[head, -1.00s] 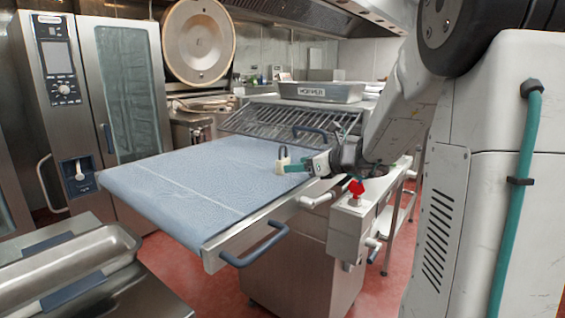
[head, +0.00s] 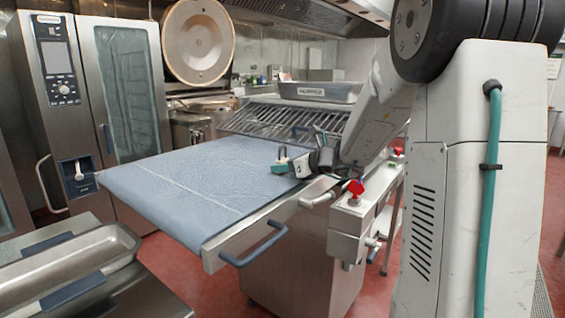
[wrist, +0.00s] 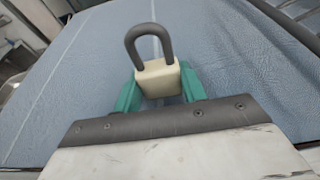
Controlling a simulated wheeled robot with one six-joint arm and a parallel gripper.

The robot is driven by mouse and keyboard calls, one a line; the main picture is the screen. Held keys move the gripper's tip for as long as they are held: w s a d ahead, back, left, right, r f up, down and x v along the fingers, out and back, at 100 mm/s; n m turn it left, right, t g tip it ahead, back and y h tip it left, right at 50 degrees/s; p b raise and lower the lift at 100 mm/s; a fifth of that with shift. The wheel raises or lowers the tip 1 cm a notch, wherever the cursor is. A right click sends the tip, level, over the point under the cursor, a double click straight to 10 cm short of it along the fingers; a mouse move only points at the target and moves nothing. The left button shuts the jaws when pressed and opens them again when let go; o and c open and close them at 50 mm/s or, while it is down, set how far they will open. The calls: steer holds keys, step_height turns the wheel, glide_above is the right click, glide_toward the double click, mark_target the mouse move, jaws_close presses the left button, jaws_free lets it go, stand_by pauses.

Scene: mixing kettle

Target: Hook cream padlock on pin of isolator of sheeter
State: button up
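The cream padlock (wrist: 158,78) has a dark, closed-looking shackle (wrist: 147,42) standing up from its body. My gripper (wrist: 160,90) is shut on the padlock body, with a teal finger on each side. In the head view my gripper (head: 284,165) is over the blue belt of the sheeter (head: 190,185), near its right edge. The padlock's shackle (head: 282,151) shows small there; its body is mostly hidden. A red knob (head: 356,187) sits on a grey box (head: 350,217) at the sheeter's front right, right of my gripper. I cannot make out the pin.
A blue handle (head: 255,245) juts from the sheeter's front. A wire guard (head: 285,121) and a metal tray (head: 320,92) stand behind the belt. A second red part (head: 398,150) is farther back. A steel pan (head: 70,265) is at lower left.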

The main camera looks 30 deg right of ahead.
mark_target(284, 159)
steer(key=shift+r, duration=2.5)
steer(key=shift+a, duration=0.15)
